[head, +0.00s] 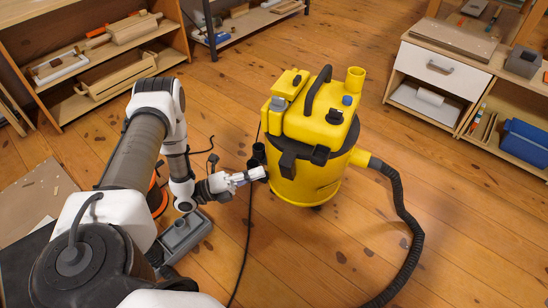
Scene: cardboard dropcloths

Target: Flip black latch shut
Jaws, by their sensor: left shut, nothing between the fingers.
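A yellow canister vacuum (318,182) stands upright on the wooden floor, with a black band under its yellow lid. A black latch-like piece (289,160) hangs on its front. Another black piece (258,152) sticks out at its left side; I cannot tell which is the task's latch, nor whether either is fastened. My left gripper (262,173) is shut and empty, pointing right, with its tips close to the vacuum's lower left side, just below the left black piece. I cannot tell whether it touches. My right gripper is not in view.
A black hose (408,225) curves from the vacuum's right side to the front. A dark cable (247,240) runs along the floor below my left gripper. A grey floor nozzle (182,235) lies below my arm. Shelves stand at the back left and right (440,72).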

